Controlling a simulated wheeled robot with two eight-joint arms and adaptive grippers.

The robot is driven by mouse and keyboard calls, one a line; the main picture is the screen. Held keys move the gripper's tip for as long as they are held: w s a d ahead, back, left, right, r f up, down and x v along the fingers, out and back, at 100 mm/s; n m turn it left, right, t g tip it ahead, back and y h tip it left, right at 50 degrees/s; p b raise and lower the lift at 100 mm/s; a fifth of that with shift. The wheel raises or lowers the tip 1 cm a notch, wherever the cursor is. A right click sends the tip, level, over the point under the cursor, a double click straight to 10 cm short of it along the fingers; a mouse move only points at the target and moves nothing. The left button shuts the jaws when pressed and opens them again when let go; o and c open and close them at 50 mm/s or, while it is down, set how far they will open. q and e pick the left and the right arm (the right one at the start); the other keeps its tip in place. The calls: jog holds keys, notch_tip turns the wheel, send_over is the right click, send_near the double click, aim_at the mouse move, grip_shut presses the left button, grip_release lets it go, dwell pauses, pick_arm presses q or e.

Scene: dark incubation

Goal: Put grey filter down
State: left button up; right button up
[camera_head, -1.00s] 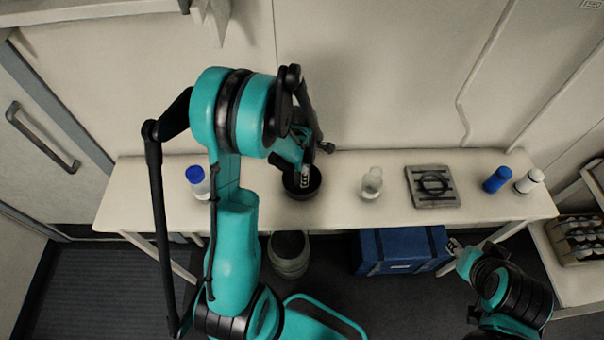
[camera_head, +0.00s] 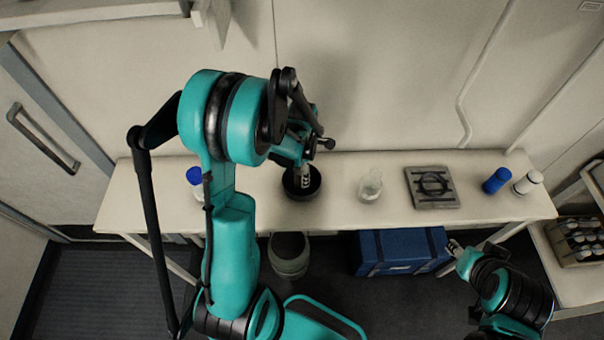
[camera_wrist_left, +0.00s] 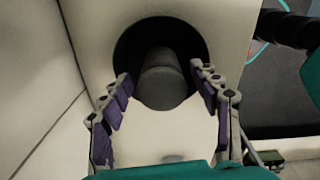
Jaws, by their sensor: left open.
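The grey filter (camera_wrist_left: 160,80) is a rounded grey cylinder seen in the left wrist view. It appears to stand in a black round bowl (camera_wrist_left: 126,40), which sits on the bench in the head view (camera_head: 303,195). My left gripper (camera_wrist_left: 163,82) is open, with one purple-padded finger on each side of the filter and gaps visible beside it.
On the bench (camera_head: 335,212) stand a blue-capped bottle (camera_head: 195,177) partly behind my left arm, a clear bottle (camera_head: 370,186), a dark-topped square plate (camera_head: 432,187), a blue bottle (camera_head: 496,180) and a white bottle (camera_head: 528,182). A blue case (camera_head: 400,252) and bin (camera_head: 289,256) are below.

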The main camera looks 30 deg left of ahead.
pick_arm(q)
notch_tip(320, 180, up, 9)
jog(key=shift+r+p, duration=0.15)
jog(key=shift+p, duration=0.35)
jog(key=s+d+r+m+t, duration=0.3)
jog(key=s+d+r+m, duration=0.2)
jog(key=m, duration=0.8)
jog(key=s+d+r+m+t, duration=0.4)
jog(key=s+d+r+m, duration=0.1)
jog(key=m, duration=0.8)
jog(key=shift+s+d+m, duration=0.3)
jog(key=shift+s, duration=0.3)
